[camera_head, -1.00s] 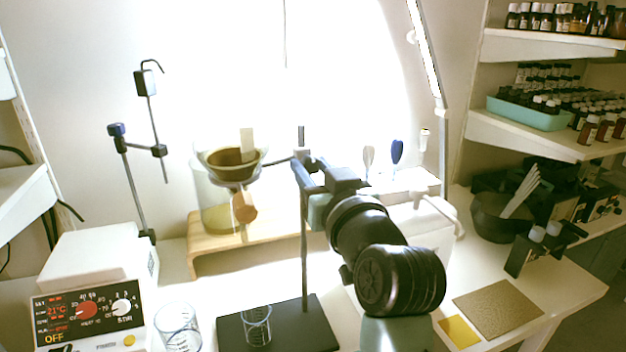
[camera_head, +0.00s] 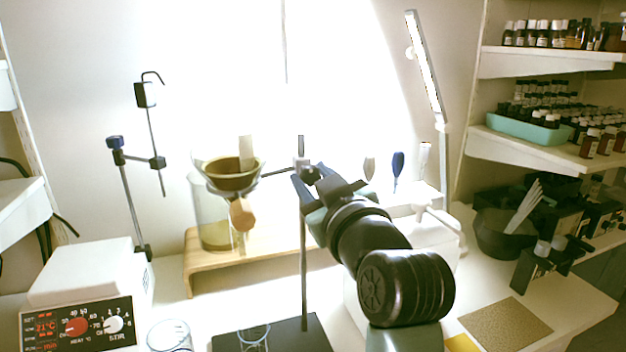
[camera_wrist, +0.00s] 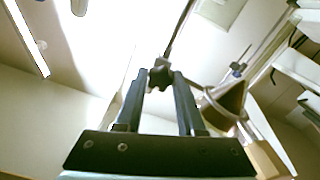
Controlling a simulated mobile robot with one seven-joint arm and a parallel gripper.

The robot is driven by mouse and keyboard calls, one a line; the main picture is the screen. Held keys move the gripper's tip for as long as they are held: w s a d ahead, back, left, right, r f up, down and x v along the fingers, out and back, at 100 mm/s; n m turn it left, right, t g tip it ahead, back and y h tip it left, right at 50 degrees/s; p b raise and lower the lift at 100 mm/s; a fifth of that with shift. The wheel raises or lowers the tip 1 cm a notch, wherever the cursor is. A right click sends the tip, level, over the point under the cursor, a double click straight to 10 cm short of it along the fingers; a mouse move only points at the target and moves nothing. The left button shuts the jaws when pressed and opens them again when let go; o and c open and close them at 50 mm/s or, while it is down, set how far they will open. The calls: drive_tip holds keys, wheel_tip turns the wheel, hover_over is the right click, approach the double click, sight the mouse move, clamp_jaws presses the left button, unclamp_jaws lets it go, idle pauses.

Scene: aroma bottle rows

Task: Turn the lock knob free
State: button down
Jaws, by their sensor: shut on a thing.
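The dark lock knob (camera_wrist: 160,76) sits between the fingertips of my gripper (camera_wrist: 159,78) in the wrist view. It is on the clamp joint of a thin upright rod (camera_head: 304,250) that rises from a dark base plate (camera_head: 290,332). In the head view my gripper (camera_head: 308,178) reaches the rod near its top, with its fingers tilted, and mostly hides the knob. The gripper is shut on the knob. A side arm (camera_head: 278,171) runs left from the joint to a brown funnel (camera_head: 232,180).
The funnel hangs above a glass vessel (camera_head: 212,222) on a wooden stand (camera_head: 190,268). A white hotplate (camera_head: 85,272) is at left, near a glass beaker (camera_head: 170,335). A lamp (camera_head: 426,70), a dark mortar (camera_head: 492,232) and bottle shelves (camera_head: 540,62) are at right.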

drive_tip(key=shift+r, duration=0.2)
drive_tip(key=c, duration=0.5)
unclamp_jaws()
drive_tip(key=shift+f, duration=0.1)
drive_tip(key=v, duration=1.3)
